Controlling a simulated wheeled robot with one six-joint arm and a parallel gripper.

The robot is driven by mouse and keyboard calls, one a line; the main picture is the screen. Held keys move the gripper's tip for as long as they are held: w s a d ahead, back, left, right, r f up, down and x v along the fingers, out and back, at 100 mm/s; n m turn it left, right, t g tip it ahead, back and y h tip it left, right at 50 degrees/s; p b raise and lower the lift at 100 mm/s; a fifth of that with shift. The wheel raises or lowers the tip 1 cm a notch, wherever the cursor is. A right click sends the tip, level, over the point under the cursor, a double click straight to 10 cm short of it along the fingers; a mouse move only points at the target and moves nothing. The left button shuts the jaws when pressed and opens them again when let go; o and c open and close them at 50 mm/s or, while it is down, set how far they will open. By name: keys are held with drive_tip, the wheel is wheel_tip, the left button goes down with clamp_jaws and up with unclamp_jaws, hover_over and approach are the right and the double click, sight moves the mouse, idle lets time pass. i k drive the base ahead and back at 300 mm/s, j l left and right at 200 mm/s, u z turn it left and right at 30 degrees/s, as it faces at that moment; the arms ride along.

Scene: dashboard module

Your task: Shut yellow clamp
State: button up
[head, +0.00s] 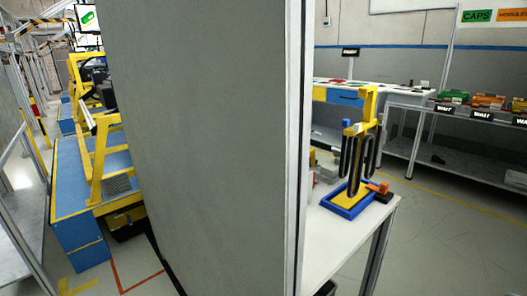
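I cannot make out a yellow clamp for certain. On the left, a yellow frame (101,150) stands on a blue workbench (72,184) and carries dark parts (96,78), too small to tell apart. On the right, a yellow stand (369,105) rises from a blue-edged base (342,208) on a white table (325,232), with black loop-shaped parts (345,156) on it. A grey panel covers the space between the two stations. My gripper is not in view.
The tall grey panel (200,130) with a metal edge post (296,150) stands close in front and fills the middle. Shelves with labelled bins (487,101) stand at the back right. Open floor (455,235) shows at right, and a floor strip at lower left.

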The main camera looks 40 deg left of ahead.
sight(313, 161)
drive_tip(key=i+l+u, duration=0.15)
drive_tip(key=i+u, duration=0.25)
drive_tip(key=i+l+u, duration=0.2)
drive_tip(key=u, duration=0.25)
drive_tip(key=i+l+u, duration=0.2)
drive_tip(key=l+u, duration=0.2)
